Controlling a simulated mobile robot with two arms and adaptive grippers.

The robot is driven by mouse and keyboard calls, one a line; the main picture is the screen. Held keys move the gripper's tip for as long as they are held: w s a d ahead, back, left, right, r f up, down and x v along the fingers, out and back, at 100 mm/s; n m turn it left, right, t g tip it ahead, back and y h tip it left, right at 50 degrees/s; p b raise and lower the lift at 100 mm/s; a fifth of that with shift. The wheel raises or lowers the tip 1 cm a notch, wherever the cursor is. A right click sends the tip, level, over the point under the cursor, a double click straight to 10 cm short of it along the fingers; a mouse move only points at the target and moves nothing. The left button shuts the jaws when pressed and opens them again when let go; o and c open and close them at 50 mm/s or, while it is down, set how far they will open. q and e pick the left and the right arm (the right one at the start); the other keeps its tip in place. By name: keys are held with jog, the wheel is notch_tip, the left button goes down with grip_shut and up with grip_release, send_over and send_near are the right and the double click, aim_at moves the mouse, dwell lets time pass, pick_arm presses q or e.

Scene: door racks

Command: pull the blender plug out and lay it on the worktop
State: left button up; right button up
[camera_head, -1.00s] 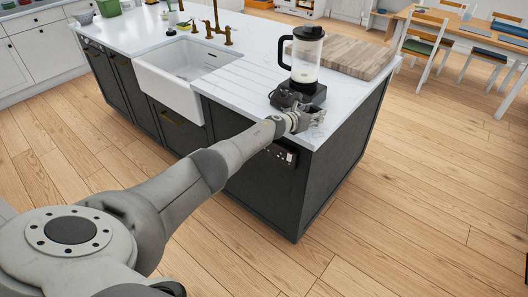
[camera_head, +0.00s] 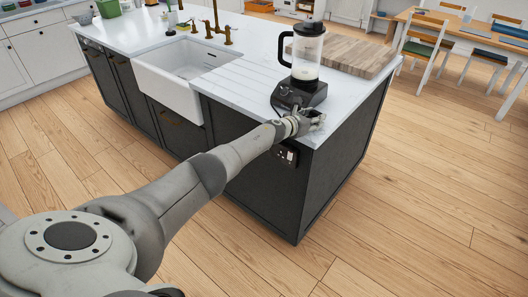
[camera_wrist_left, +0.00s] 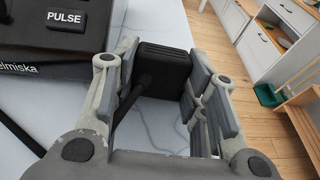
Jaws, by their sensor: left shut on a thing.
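The blender (camera_head: 305,65) stands upright on the white worktop (camera_head: 235,75) near the island's front right corner. Its dark base with a PULSE button (camera_wrist_left: 66,17) shows at the upper left in the wrist view. My left gripper (camera_head: 314,119) is over the worktop's front edge, just in front of the base. In the wrist view the black plug (camera_wrist_left: 163,70) sits between the fingers of my left gripper (camera_wrist_left: 163,78), which are shut on it. A dark cord runs from the plug. I cannot tell whether the plug touches the worktop. My right gripper is not in view.
The socket panel (camera_head: 287,155) on the island's dark front is clear of the plug. A wooden board (camera_head: 345,56) lies behind the blender. A white sink (camera_head: 180,75) is set in further left. The ribbed worktop between sink and blender is bare.

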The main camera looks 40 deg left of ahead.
pick_arm(q)
jog(key=shift+f, duration=0.25)
jog(key=o, duration=1.4)
jog(key=shift+r, duration=0.1)
